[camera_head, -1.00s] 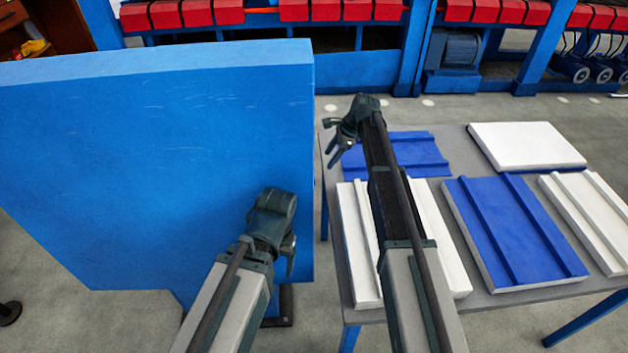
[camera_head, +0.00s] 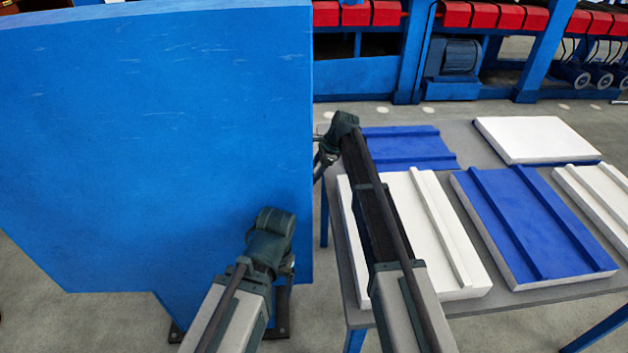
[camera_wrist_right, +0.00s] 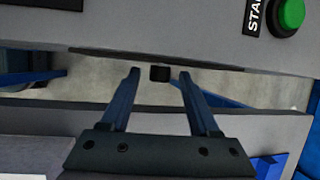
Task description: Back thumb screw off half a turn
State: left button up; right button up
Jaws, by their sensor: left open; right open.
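In the right wrist view, a small black block-like knob (camera_wrist_right: 160,73), perhaps the thumb screw, sits at the lower edge of a grey panel. My right gripper (camera_wrist_right: 158,76) is open, with one blue finger on each side of the knob and gaps on both sides. I cannot tell how deep the knob sits between the fingers. In the head view my right gripper (camera_head: 319,165) is at the right edge of the big blue panel, partly hidden. My left gripper (camera_head: 288,266) is low in front of that panel, mostly hidden behind its own wrist. No screw shows in the head view.
The blue panel (camera_head: 150,140) stands upright at left. A grey panel (camera_wrist_right: 160,28) with a green button (camera_wrist_right: 291,13) fills the top of the wrist view. A table (camera_head: 465,140) with white and blue slabs stands at right. Red-topped machinery is behind.

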jog(key=shift+a+f, duration=0.1)
jog(key=shift+f, duration=0.05)
jog(key=shift+c, duration=0.4)
grip_shut()
jog(key=t, duration=0.1)
jog(key=t+b, duration=0.1)
jog(key=shift+s+f+n+t, duration=0.1)
jog(key=shift+s+n+t, duration=0.2)
jog(key=shift+t, duration=0.1)
jog(key=shift+o, duration=0.4)
grip_release()
jog(key=shift+w, duration=0.1)
